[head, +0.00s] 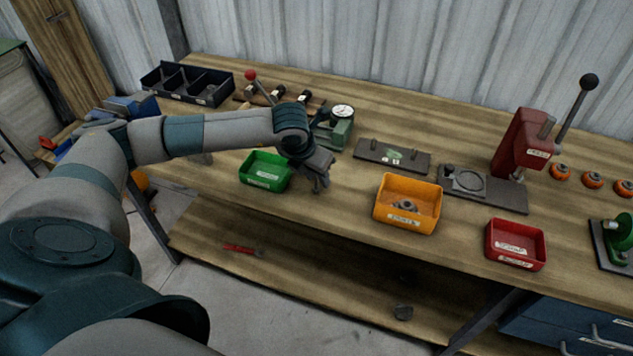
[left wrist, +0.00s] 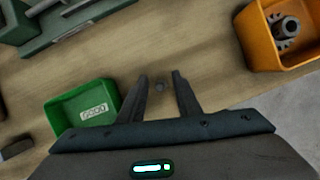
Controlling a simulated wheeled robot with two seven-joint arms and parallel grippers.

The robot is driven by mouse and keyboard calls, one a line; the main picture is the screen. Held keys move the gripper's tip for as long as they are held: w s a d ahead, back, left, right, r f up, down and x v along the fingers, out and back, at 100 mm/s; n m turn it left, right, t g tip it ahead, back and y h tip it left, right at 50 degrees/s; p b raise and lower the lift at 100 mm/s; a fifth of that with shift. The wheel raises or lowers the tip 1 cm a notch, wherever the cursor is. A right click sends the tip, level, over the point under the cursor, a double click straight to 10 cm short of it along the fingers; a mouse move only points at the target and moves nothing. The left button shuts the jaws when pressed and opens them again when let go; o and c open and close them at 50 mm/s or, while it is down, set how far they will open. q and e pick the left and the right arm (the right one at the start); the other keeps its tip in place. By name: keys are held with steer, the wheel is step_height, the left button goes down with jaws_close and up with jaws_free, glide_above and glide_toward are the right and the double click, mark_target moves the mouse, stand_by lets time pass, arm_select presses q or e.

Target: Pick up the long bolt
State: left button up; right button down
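My left gripper (head: 320,184) is over the bench, just right of the green bin. In the left wrist view its two fingers (left wrist: 160,76) are apart, pointing at the bench top. In the head view this spot is hidden by the gripper. My right gripper is not in view.
The green bin (head: 265,171) stands close left of the gripper, the orange bin (head: 407,218) with grey parts to its right. A red bin (head: 515,245), dark plate (head: 392,155), gauge (head: 342,113), red press (head: 522,142) and black divided tray (head: 187,83) stand on the wooden bench (head: 330,225).

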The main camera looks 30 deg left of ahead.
arm_select(q)
jaws_close()
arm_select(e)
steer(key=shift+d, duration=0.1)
arm_select(q)
steer(key=shift+r, duration=0.1)
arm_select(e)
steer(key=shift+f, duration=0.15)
